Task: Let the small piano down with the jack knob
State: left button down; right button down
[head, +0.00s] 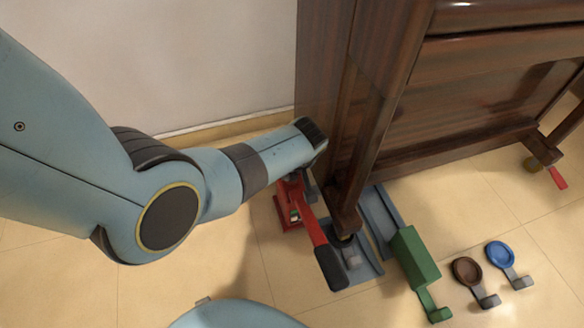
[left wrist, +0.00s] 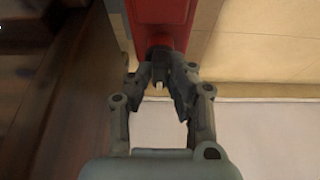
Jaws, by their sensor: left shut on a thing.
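The dark brown upright piano (head: 450,115) fills the right of the head view; its side also shows in the left wrist view (left wrist: 60,100). A red jack (head: 283,208) stands on the floor beside its near leg (head: 345,205), with a red lever ending in a black grip (head: 331,267). The jack's red body shows at the top of the left wrist view (left wrist: 160,22). My left gripper (left wrist: 163,75) is shut on the jack knob, just by the red body. Its fingers hide most of the knob. In the head view my wrist largely covers this spot.
A grey metal plate (head: 365,268) lies under the near leg. The wall (head: 220,55) is close behind my arm.

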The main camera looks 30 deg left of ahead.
pick_arm(q)
jog(key=shift+d+f, duration=0.1)
jog(key=c, duration=1.3)
grip_release()
jog(key=shift+o, duration=0.2)
notch_tip(320, 180, up, 10)
